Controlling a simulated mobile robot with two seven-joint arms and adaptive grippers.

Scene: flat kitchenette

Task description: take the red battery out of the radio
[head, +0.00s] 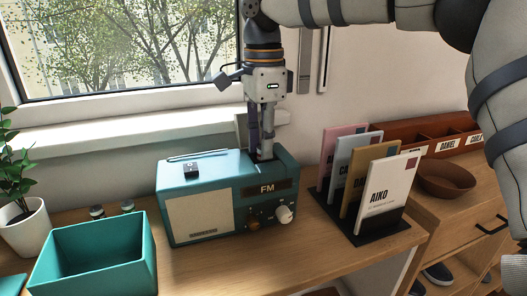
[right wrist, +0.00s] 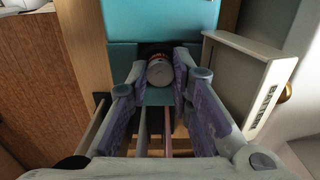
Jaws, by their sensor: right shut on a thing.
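The teal radio (head: 205,200) stands on the wooden counter with its cream speaker panel and knobs facing me. My right gripper (head: 260,152) points straight down into the opening at the right end of the radio's top. In the right wrist view, my right gripper (right wrist: 160,78) is shut on a battery (right wrist: 160,72), one finger on each side. Its round pale grey end shows, with a dark, reddish-marked edge; most of its body is hidden. A pale lettered flap (right wrist: 240,80) stands beside the opening. My left gripper is not in view.
An empty-looking teal box (head: 95,258) stands left of the radio. A rack of upright cards (head: 385,190) and a brown bowl (head: 447,180) stand to the right.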

